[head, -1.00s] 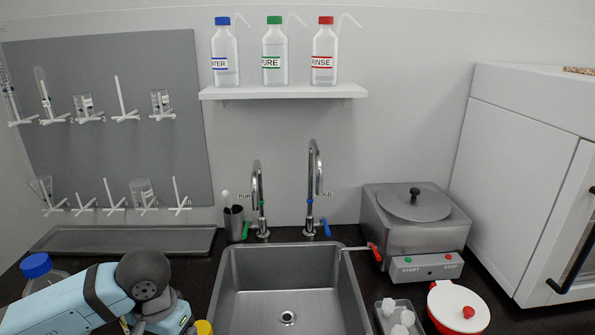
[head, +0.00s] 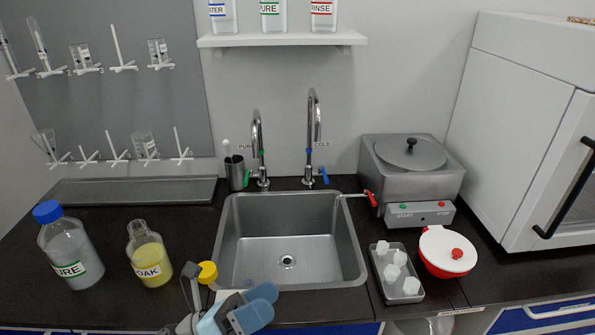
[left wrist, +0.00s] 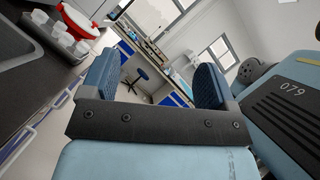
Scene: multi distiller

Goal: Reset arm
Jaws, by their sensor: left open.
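My left gripper (head: 258,306) is at the bottom of the head view, in front of the sink's near edge. Its two blue fingers point right and stand apart with nothing between them. In the left wrist view the open jaws (left wrist: 156,80) are empty, and the room's floor and far benches show beyond them. My right gripper is in no view.
A blue-capped bottle (head: 70,250) and an uncapped bottle of yellow liquid (head: 149,257) stand left of the sink (head: 290,240). A yellow cap (head: 207,272) lies by the sink's left edge. A tray of white pieces (head: 381,256) and a red-and-white lidded bowl (head: 447,252) sit right.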

